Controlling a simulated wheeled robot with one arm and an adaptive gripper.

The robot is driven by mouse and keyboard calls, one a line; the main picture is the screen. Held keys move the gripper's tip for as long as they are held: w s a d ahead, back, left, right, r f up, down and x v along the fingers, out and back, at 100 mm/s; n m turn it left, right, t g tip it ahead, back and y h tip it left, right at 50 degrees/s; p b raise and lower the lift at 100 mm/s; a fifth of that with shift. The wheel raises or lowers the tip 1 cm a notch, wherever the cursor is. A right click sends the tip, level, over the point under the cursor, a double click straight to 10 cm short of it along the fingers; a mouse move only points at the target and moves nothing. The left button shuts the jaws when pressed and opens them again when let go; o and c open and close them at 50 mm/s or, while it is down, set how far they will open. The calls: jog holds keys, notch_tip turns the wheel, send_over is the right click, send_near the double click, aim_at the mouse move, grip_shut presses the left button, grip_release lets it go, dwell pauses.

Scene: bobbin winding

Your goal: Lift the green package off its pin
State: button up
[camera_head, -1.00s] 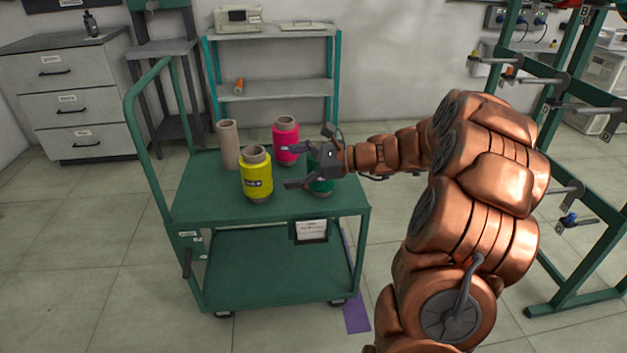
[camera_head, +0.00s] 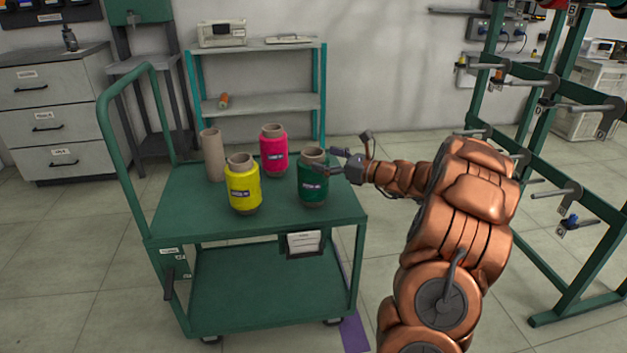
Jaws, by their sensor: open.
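The green package (camera_head: 313,180) is a cone of green thread with a brown core and a dark label. It stands upright on the right part of the green cart's top (camera_head: 280,218). No pin shows beneath it in this view. My gripper (camera_head: 345,159) is open and empty, just right of the package's upper part, with its fingers pointing left toward it. I cannot tell whether a fingertip touches the package.
A yellow package (camera_head: 242,187), a pink package (camera_head: 273,153) and a bare brown tube (camera_head: 212,156) share the cart top. A green rack with several pegs (camera_head: 535,182) stands at the right. A shelf (camera_head: 262,104) stands behind.

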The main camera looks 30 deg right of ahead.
aim_at(304, 152)
jog(key=shift+b+x, duration=0.45)
jog(key=shift+x, duration=1.5)
jog(key=shift+c, duration=0.3)
grip_shut()
